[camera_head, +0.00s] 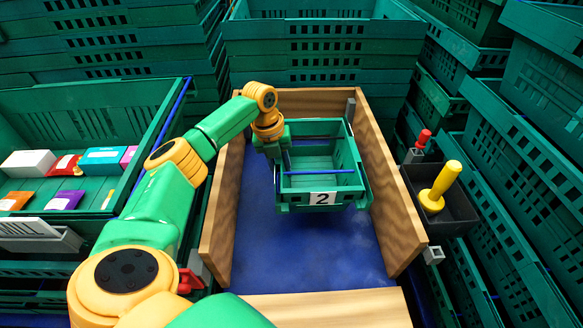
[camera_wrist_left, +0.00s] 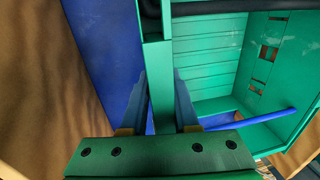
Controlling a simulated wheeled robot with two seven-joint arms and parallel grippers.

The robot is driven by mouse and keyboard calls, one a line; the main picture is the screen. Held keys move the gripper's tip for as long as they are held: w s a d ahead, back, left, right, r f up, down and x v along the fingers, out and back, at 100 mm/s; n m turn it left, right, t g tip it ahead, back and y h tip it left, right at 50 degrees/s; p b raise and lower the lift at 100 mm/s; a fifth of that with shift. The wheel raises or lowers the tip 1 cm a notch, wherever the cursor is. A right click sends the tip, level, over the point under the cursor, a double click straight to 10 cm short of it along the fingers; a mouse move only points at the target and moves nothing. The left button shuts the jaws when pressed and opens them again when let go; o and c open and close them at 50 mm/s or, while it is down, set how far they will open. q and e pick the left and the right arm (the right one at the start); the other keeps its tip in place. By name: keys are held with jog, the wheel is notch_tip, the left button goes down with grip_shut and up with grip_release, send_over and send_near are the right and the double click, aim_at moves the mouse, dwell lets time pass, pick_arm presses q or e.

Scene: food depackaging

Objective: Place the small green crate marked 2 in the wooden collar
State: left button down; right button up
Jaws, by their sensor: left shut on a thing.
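The small green crate (camera_head: 312,182) has a white label marked 2 on its front and blue bars across it. It is within the outline of the wooden collar (camera_head: 393,200), towards its back. I cannot tell whether it touches the blue floor (camera_head: 300,255). My left gripper (camera_head: 279,152) is shut on the crate's left wall. In the left wrist view the two fingers (camera_wrist_left: 168,108) sit on either side of the green wall, with the crate's slatted inside (camera_wrist_left: 210,65) to the right. The crate looks empty. My right gripper is not in view.
A green crate (camera_head: 150,190) with coloured packets stands left of the collar. A black tray (camera_head: 460,210) with a yellow-handled tool (camera_head: 440,185) and a red knob is at the right. Stacked green crates (camera_head: 325,50) close off the back and sides. The collar's front floor is clear.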

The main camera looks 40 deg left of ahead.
pick_arm(q)
notch_tip(320, 180, down, 6)
jog(key=shift+r+b, duration=0.1)
jog(key=shift+b, duration=0.3)
jog(key=c, duration=0.7)
grip_release()
jog(key=shift+r, duration=0.15)
jog(key=shift+s+a+r+p, duration=0.2)
jog(key=shift+a+r+p, duration=0.05)
jog(key=shift+r+p, duration=1.7)
jog(key=shift+s+a+r+p, duration=0.25)
jog(key=shift+r+p, duration=1.65)
jog(key=shift+p, duration=0.1)
jog(key=shift+s+a+r+p, duration=0.2)
jog(key=shift+a+r+p, duration=0.05)
jog(key=shift+r+p, duration=1.7)
